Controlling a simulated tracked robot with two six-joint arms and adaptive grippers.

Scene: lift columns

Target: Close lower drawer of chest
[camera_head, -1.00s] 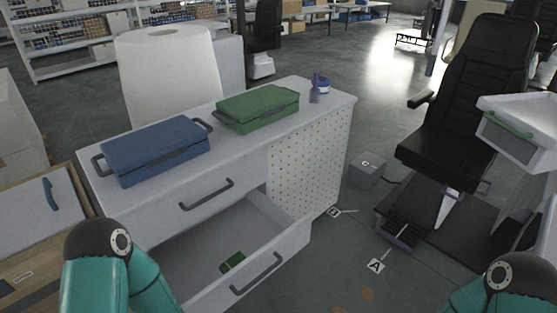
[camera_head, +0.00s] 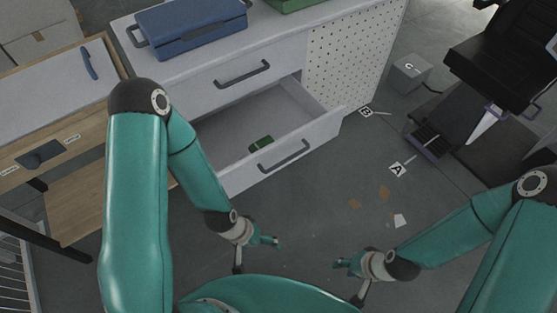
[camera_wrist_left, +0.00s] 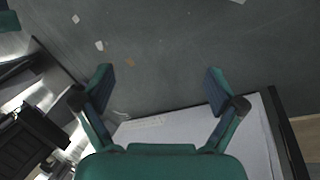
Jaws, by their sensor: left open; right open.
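The white chest (camera_head: 205,83) stands at upper centre in the head view. Its lower drawer (camera_head: 318,133) is pulled out towards me, with a dark bar handle (camera_head: 283,157) on its front. A small green item (camera_head: 261,144) lies inside. The upper drawer (camera_head: 213,88) is shut. My left gripper (camera_head: 256,255) is open and empty, below and in front of the lower drawer in the picture, apart from it. Its open fingers also show in the left wrist view (camera_wrist_left: 158,80), over grey floor. My right gripper (camera_head: 350,280) is open and empty, further right, away from the drawer.
A blue case (camera_head: 190,32) and a partly cropped green case (camera_head: 295,4) lie on the chest. A wooden-edged cabinet (camera_head: 95,165) stands left. A black chair (camera_head: 500,55) and grey box (camera_head: 410,72) are at right. Floor right of the drawer is mostly clear.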

